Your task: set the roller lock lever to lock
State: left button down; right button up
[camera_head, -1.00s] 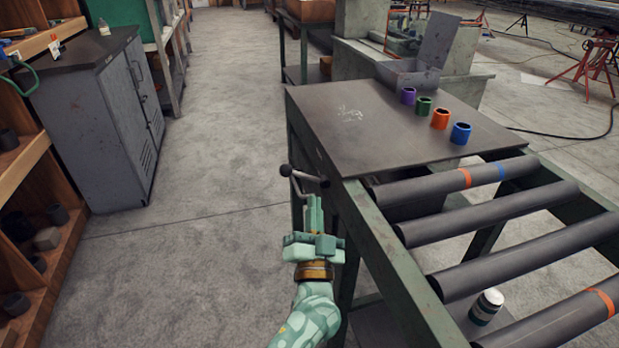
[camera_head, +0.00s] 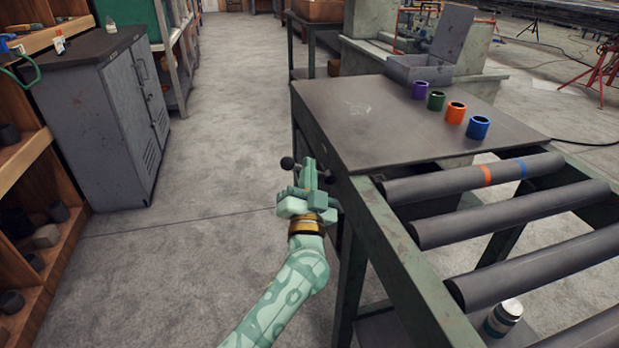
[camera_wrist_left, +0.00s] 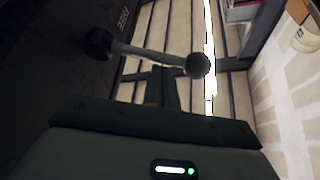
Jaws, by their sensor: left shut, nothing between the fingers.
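The roller lock lever is a metal bar with a dark ball knob (camera_head: 287,163) at its left end, on the left side of the roller table. In the left wrist view the lever (camera_wrist_left: 150,53) runs across just beyond my fingertips, with a round end on each side. My left gripper (camera_head: 309,162) is shut and empty, right at the lever in the head view, hiding much of its bar. I cannot tell whether the fingers touch it. The left gripper also shows in the left wrist view (camera_wrist_left: 163,72). My right gripper is not in view.
A white-lidded jar (camera_head: 503,317) is below the rollers. A grey cabinet (camera_head: 95,130) stands left; the floor between is clear.

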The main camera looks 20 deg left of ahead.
pick_arm(q)
jog(key=shift+s+a+f, duration=0.1)
jog(key=shift+s+a+f+n+y+b, duration=0.15)
jog(key=shift+f+n+y+b, duration=0.3)
jog(key=shift+n, duration=0.65)
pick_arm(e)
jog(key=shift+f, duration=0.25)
pick_arm(q)
notch_tip(320, 180, down, 6)
jog(key=n+g+y, duration=0.1)
jog(key=n+y, duration=0.3)
jog(key=n, duration=0.1)
jog(key=shift+a+f+n, duration=0.15)
jog(key=shift+n, duration=0.15)
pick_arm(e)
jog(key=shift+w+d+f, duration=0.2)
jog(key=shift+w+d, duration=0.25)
pick_arm(q)
jog(key=shift+s+f, duration=0.1)
jog(key=shift+f, duration=0.05)
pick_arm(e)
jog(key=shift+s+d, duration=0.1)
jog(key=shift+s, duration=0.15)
